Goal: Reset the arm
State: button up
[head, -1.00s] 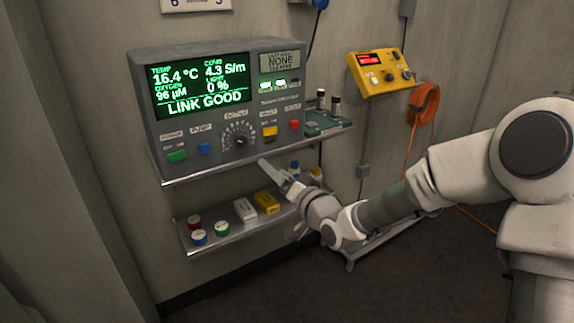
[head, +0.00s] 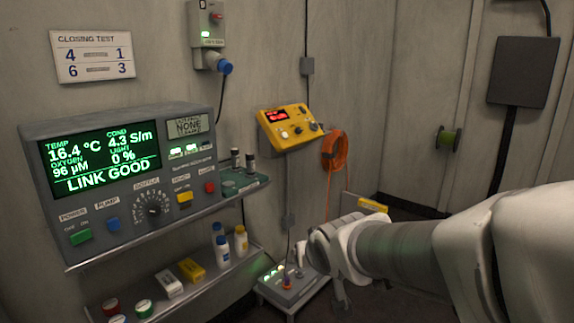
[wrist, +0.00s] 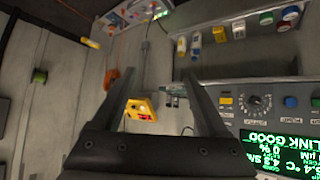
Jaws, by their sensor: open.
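My arm reaches in from the right in the head view, and its wrist end is in front of the wall, right of the shelves. In the wrist view my gripper (wrist: 158,82) is open, with its two dark fingers spread apart and nothing held between them. Its fingertips are hard to make out in the head view. The grey control console (head: 122,212) stands on the upper shelf at the left, its screen reading LINK GOOD. The console also shows upside down at the lower right of the wrist view (wrist: 275,125).
A yellow wall box (head: 290,128) and an orange cable coil (head: 334,150) hang beyond my arm. Several bottles and boxes stand on the lower shelf (head: 215,278). A grey switch box (head: 294,287) sits low, near my wrist. A green spool (head: 448,139) is on the far wall.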

jog(key=s+d+m+g, duration=0.1)
jog(key=s+d, duration=0.2)
jog(key=s, duration=0.4)
jog(key=s+d+r+g+h, duration=0.1)
jog(key=s+d+g, duration=0.15)
jog(key=s, duration=0.35)
jog(key=s+d+m+g, duration=0.1)
jog(key=s+d, duration=0.3)
jog(key=s, duration=0.3)
notch_tip(320, 180, up, 13)
jog(key=p, duration=1.3)
jog(key=shift+a, duration=0.15)
jog(key=shift+a, duration=0.1)
